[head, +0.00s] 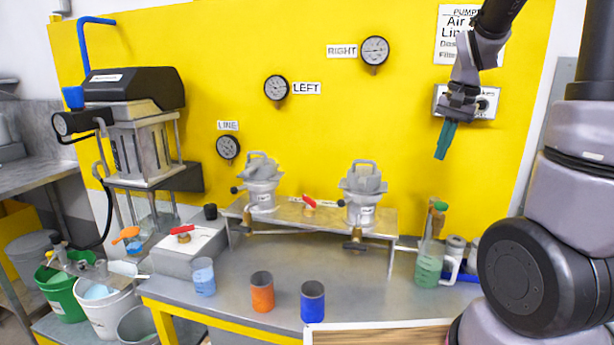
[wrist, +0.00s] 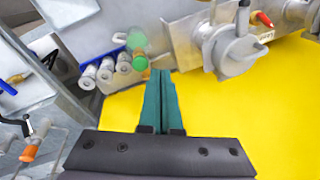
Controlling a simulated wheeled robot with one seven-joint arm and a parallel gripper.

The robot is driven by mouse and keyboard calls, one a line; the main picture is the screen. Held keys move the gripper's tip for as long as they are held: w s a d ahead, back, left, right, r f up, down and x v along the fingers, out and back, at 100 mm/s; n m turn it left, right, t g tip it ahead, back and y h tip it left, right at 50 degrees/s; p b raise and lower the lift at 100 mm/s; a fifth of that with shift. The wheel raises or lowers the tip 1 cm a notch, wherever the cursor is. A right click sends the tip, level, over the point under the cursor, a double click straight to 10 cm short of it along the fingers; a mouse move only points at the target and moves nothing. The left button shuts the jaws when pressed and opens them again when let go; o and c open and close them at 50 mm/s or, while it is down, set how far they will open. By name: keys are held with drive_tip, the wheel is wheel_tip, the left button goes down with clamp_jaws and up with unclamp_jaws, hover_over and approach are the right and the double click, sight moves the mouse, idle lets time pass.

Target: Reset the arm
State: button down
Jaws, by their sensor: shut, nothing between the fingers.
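My gripper (head: 446,139) hangs in the air at the upper right in the head view, in front of the yellow wall panel. Its teal fingers point down and lie together with nothing between them. In the wrist view the fingers (wrist: 160,75) also show side by side and shut. The gripper is well above the bench and touches nothing that I can see. My arm comes in from the right edge of the head view.
The grey bench (head: 230,290) holds a blue cup (head: 313,303), an orange cup (head: 262,293), a clear beaker (head: 203,277) and a green-liquid bottle (head: 429,262). Two metal pumps (head: 262,185) stand on a raised shelf. Buckets (head: 105,300) stand lower left. The air around the gripper looks clear.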

drive_tip(key=s+a+r+n+t, duration=0.2)
drive_tip(key=s+a+r, duration=0.2)
drive_tip(key=s, duration=0.4)
drive_tip(key=s+a+r+n+t, duration=0.1)
drive_tip(key=s+a+r+t, duration=0.2)
drive_tip(key=s+r, duration=0.4)
drive_tip(key=shift+s+a+n+y, duration=0.35)
drive_tip(key=shift+a+n+y, duration=0.05)
drive_tip(key=shift+a, duration=0.5)
drive_tip(key=shift+a, duration=0.1)
